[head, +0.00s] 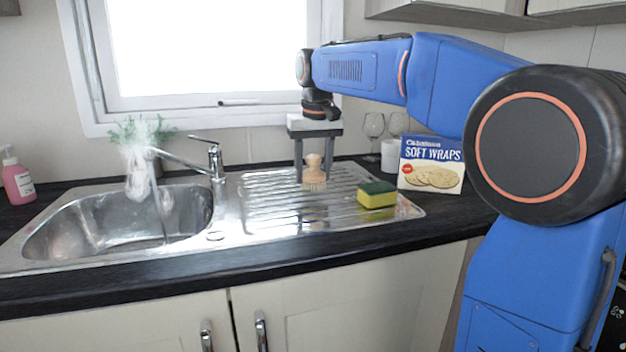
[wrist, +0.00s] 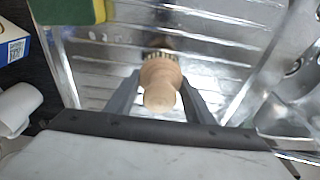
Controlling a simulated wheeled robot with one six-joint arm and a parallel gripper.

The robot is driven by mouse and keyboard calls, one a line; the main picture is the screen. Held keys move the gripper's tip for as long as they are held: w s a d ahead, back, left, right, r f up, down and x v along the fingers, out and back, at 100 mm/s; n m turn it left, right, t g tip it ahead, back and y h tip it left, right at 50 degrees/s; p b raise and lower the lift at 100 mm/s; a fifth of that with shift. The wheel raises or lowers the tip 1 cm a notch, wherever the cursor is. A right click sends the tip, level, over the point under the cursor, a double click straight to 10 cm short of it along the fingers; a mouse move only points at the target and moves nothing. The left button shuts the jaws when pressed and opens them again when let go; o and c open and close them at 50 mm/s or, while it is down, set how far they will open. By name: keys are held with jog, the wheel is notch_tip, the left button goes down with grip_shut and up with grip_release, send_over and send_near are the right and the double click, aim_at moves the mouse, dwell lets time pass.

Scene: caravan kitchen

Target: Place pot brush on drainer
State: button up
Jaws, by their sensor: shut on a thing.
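The pot brush (head: 314,170) has a pale wooden knob handle and light bristles. It is upright, bristles down, over the ribbed metal drainer (head: 265,213). My gripper (head: 315,178) points down from above and is shut on the brush, one finger on each side of it. In the wrist view the brush (wrist: 160,85) sits between the two fingers (wrist: 155,95), with the drainer (wrist: 95,75) beneath. The bristles are at or very close to the drainer surface; I cannot tell whether they touch it.
A yellow and green sponge (head: 377,195) lies on the drainer's right side. A soft wraps box (head: 431,163), wine glasses (head: 373,127) and a white cup (head: 390,155) stand behind. The tap (head: 190,160) and sink bowl (head: 120,225) are left. The drainer's front left is clear.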

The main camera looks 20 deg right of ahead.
jog(key=shift+f, duration=1.15)
jog(key=shift+f, duration=0.1)
jog(key=o, duration=1.1)
jog(key=r, duration=0.4)
jog(key=s+r, duration=0.1)
jog(key=r, duration=0.7)
jog(key=shift+s, duration=0.4)
